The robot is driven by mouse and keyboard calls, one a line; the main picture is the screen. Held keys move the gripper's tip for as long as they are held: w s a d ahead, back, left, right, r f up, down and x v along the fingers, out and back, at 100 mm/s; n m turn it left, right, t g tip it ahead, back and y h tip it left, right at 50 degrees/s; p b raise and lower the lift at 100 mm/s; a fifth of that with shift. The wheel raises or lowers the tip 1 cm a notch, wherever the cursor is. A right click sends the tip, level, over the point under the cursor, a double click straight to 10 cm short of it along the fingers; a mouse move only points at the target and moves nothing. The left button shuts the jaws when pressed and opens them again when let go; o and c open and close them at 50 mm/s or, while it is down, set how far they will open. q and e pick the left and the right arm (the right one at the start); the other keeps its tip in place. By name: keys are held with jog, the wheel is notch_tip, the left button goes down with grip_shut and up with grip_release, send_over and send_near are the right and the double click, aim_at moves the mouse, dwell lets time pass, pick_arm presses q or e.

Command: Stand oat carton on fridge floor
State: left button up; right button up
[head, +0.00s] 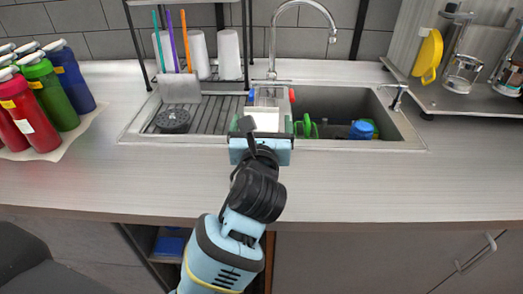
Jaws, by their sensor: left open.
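My left gripper (267,128) reaches over the front edge of the sink, with its light-blue body across the rim. Its fingers are open and point away toward the faucet. A white, box-like thing (266,118) shows between or just beyond the fingers. I cannot tell whether it is the oat carton or whether the fingers touch it; its lower part is hidden by the gripper. No fridge can be made out in this view. My right gripper is not in view.
The sink basin (340,104) holds green and blue items, beside a drainboard (205,118). A faucet (302,8) arches behind. Several colored bottles (40,90) stand at left. A shelf with a yellow item (428,55) is at right. The front counter (400,185) is clear.

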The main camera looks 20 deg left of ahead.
pick_arm(q)
grip_shut()
jog(key=shift+r, duration=0.2)
dwell(0.6)
